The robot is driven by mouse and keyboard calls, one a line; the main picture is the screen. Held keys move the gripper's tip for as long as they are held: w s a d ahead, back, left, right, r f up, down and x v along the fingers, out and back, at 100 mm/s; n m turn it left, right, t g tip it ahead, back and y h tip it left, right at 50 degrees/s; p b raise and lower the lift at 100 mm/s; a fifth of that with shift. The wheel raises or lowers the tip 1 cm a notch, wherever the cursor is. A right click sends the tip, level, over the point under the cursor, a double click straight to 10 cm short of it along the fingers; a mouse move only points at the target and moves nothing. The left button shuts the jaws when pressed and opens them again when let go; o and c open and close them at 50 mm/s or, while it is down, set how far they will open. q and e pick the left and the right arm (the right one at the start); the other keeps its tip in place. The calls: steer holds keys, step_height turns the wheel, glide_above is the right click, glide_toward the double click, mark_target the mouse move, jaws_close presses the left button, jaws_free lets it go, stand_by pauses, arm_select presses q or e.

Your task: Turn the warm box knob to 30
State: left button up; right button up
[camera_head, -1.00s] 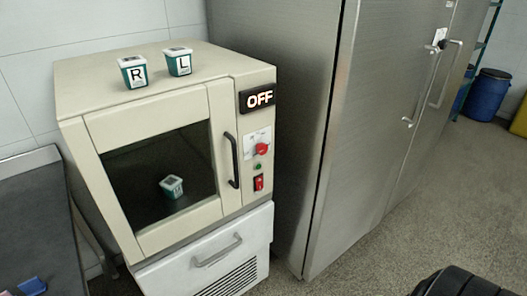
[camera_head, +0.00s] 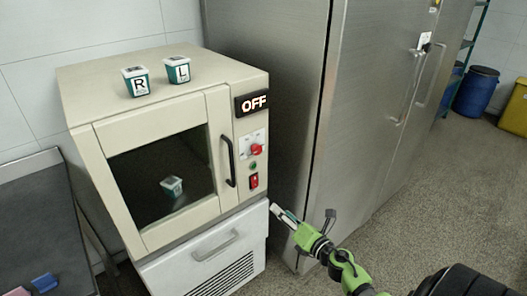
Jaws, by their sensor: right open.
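The warm box (camera_head: 160,110) is a beige cabinet with a glass door, and its display (camera_head: 252,102) reads OFF. The red knob (camera_head: 257,149) sits on a white dial plate below the display, with a green button (camera_head: 253,165) and a red switch (camera_head: 254,181) under it. My right gripper (camera_head: 302,214) is open and empty, below and to the right of the knob, in front of the steel cabinet and apart from the warm box. My left gripper is not in view.
A tall steel cabinet (camera_head: 350,110) stands close on the right. A dark table (camera_head: 40,230) is at left.

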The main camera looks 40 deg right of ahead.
mark_target(258, 151)
step_height(258, 151, up, 17)
steer(key=n+t+y, duration=0.1)
steer(key=n+t, duration=0.1)
steer(key=n, duration=0.7)
steer(key=w, duration=0.4)
steer(key=w+p, duration=0.1)
steer(key=w, duration=0.9)
steer(key=shift+d+f, duration=0.1)
steer(key=shift+f, duration=0.3)
steer(key=c, duration=1.1)
